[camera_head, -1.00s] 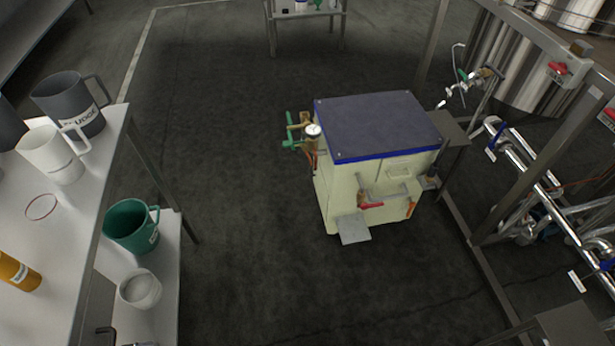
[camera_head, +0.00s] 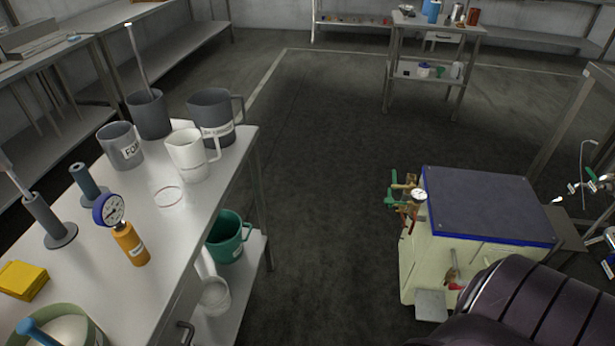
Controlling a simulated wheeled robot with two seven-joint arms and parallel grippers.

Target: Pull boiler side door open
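The boiler (camera_head: 480,215) stands on the floor at the right of the head view. It is a cream box with a dark blue-edged top, a gauge and green-handled valves on its left side, and a red-handled fitting low on its front. A small grey plate (camera_head: 431,305) juts out at its front lower left. A dark, ribbed part of my own arm covers the boiler's lower right front, so a side door cannot be made out. Neither gripper shows in the head view.
A white table (camera_head: 190,215) with mugs, a gauge and an orange bottle stands at the left, with a green jug (camera_head: 228,237) on its lower shelf. Dark floor (camera_head: 325,200) between table and boiler is clear. A metal frame and pipes stand at the right edge.

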